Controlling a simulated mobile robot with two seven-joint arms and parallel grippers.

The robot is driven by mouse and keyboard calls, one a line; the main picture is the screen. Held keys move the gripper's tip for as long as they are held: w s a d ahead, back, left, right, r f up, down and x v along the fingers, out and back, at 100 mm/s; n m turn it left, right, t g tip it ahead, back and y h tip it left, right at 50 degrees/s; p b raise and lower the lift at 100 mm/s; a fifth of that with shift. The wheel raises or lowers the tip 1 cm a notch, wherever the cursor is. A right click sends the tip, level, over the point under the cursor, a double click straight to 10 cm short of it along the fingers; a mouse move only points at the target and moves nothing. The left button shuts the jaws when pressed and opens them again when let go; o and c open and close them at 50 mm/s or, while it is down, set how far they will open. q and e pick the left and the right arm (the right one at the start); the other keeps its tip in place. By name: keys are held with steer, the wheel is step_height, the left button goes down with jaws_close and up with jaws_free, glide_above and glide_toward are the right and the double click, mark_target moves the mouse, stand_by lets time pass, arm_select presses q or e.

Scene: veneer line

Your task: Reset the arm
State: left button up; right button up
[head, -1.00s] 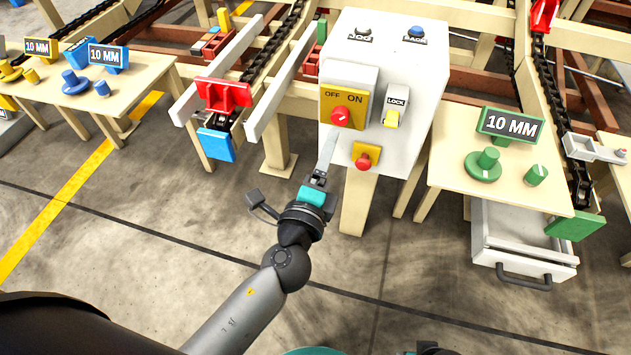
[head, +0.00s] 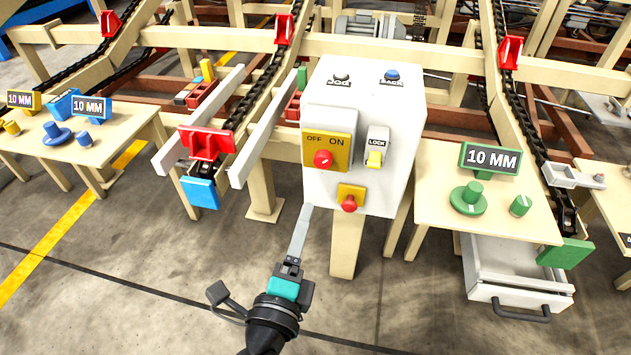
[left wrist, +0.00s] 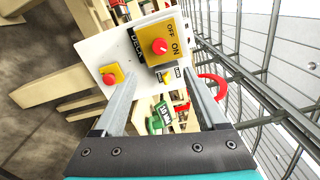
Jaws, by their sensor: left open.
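My left gripper (head: 306,208) is in front of the white control box, below and left of its red emergency-type button (head: 349,203), apart from it. In the left wrist view its two grey fingers (left wrist: 163,76) stand apart with nothing held between them. The control box (head: 388,160) carries a yellow plate with a red OFF/ON rotary knob (head: 323,159), which also shows in the left wrist view (left wrist: 159,46). My right gripper is not in view.
A table (head: 429,197) with green pegs and a 10 MM sign stands right of the box, above an open drawer (head: 518,292). Another table (head: 108,150) with blue pieces stands at left. Chain rails run behind. The floor in front is clear.

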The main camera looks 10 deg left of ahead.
arm_select(q)
steer(key=s+a+f+n+g+p, duration=0.2)
steer(key=f+g, duration=0.1)
steer(key=f, duration=0.6)
steer(key=s+a+f+n+g+p, duration=0.1)
steer(key=s+f+n+g, duration=0.15)
steer(key=f, duration=0.55)
steer(key=s+a+f+n+g+p, duration=0.1)
steer(key=a+f+n+g+p, duration=0.15)
steer(key=f, duration=0.65)
steer(key=s+a+f+n+g+p, duration=0.1)
steer(key=s+a+f+n+g, duration=0.1)
steer(key=s, duration=0.4)
steer(key=s+a+f+n+g+p, duration=0.1)
steer(key=s+a+f+n+g, duration=0.2)
steer(key=s+f+n, duration=0.2)
steer(key=s+a+f+n+g+p, duration=0.1)
steer(key=s+f+n, duration=0.3)
steer(key=s, duration=0.5)
steer(key=shift+a+f+g+y, duration=0.3)
steer(key=shift+a+f+g, duration=0.25)
steer(key=shift+a+g, duration=0.25)
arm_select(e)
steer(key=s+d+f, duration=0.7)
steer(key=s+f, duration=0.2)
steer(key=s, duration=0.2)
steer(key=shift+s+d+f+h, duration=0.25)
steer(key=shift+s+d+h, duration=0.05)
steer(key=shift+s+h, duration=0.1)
